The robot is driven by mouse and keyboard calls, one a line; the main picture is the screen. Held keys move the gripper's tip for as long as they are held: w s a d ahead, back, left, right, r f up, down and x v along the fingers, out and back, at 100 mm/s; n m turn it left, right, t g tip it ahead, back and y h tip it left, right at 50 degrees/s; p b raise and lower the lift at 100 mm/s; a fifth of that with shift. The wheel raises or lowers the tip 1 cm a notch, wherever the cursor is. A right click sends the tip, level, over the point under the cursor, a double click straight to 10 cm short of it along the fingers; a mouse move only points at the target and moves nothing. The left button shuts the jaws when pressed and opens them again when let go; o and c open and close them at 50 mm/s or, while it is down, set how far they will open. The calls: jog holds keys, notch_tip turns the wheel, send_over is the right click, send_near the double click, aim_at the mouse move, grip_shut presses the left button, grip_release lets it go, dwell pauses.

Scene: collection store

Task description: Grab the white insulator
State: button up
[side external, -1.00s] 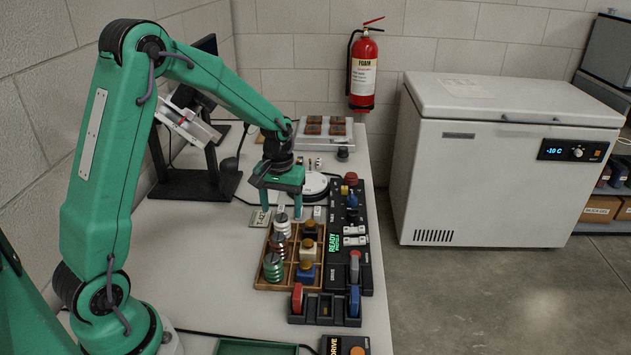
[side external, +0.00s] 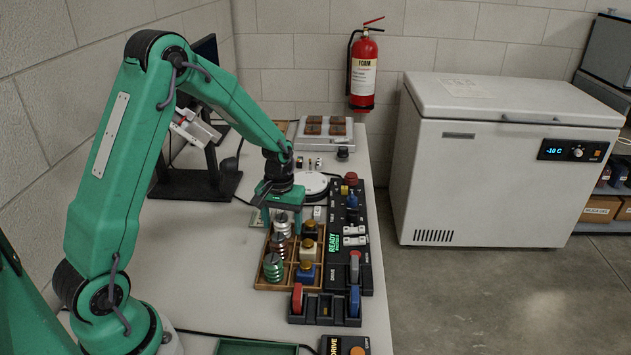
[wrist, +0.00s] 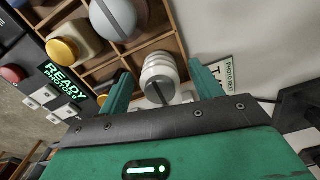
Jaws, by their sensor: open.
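The white insulator (side external: 282,228) is a ribbed, upright piece in the far left compartment of the wooden tray (side external: 262,285). In the wrist view the white insulator (wrist: 160,76) shows between my two fingers, slotted top facing the camera. My gripper (side external: 281,220) is open, pointing down, with one finger on either side of the insulator; I cannot tell whether either finger touches it. The wrist view also shows both fingers of my gripper (wrist: 163,82) spread apart.
A dark control panel (side external: 346,275) lies close on the right. Bare table lies left of the tray.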

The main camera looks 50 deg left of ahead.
aim_at(283, 217)
jog(key=c, duration=1.1)
jog(key=shift+c, duration=0.2)
jog(key=shift+r, duration=0.15)
jog(key=shift+r, duration=0.5)
jog(key=r, duration=0.3)
jog(key=shift+d+r, duration=0.15)
jog(key=shift+d, duration=0.05)
jog(key=s+d+r, duration=0.3)
jog(key=d+r, duration=0.3)
jog(key=d, duration=0.4)
jog(key=shift+s+d+r, duration=0.2)
jog(key=shift+d+r, duration=0.05)
jog(key=shift+d, duration=0.15)
